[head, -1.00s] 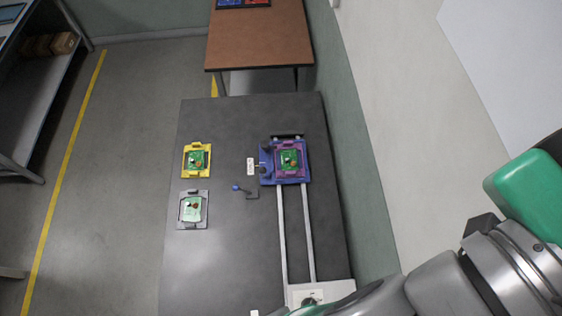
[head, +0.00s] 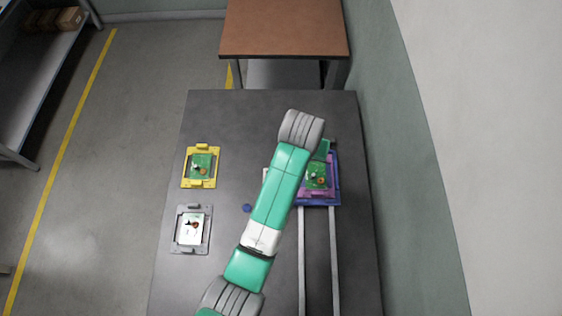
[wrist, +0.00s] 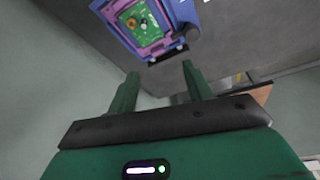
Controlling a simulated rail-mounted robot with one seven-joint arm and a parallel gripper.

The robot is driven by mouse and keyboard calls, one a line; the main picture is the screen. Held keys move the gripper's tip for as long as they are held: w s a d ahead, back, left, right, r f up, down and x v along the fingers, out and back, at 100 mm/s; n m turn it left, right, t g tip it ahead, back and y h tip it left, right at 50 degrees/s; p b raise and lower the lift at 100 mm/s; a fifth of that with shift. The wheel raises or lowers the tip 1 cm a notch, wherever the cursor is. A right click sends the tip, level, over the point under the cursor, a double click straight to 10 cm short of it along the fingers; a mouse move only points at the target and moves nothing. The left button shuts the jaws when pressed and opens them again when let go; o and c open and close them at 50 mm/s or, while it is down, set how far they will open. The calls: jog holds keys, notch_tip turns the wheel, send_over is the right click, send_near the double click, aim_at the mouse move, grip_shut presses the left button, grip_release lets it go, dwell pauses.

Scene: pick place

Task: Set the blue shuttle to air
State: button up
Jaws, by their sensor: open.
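The blue shuttle (head: 334,198) sits at the far end of two rails on the dark table, with a purple holder (head: 331,184) and a green circuit board (head: 317,175) on it. My arm covers its left part in the head view. The shuttle (wrist: 183,14) also shows at the top of the wrist view. My gripper (wrist: 160,71) is open and empty in the wrist view, its fingertips apart from the shuttle. In the head view my gripper is mostly hidden by my arm. A blue knob (head: 247,208) shows just left of my arm; its lever is hidden.
A yellow fixture (head: 202,147) and a grey fixture (head: 178,243), each with a board, stand on the table's left side. Two rails (head: 302,260) run toward the near edge. A wall (head: 400,180) stands close on the right. A brown table (head: 285,25) stands beyond.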

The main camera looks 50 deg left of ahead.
jog(key=s+f+g, duration=0.1)
jog(key=s+f, duration=0.1)
jog(key=f, duration=0.1)
jog(key=s+f+g+h, duration=0.1)
jog(key=s+f, duration=0.1)
jog(key=f, duration=0.2)
jog(key=s+a+f+n+g+b, duration=0.1)
jog(key=s+f, duration=0.2)
jog(key=shift+f+h, duration=0.15)
jog(key=shift+h, duration=0.15)
notch_tip(320, 180, down, 8)
jog(key=shift+r+b, duration=0.2)
jog(key=shift+b, duration=0.75)
grip_shut()
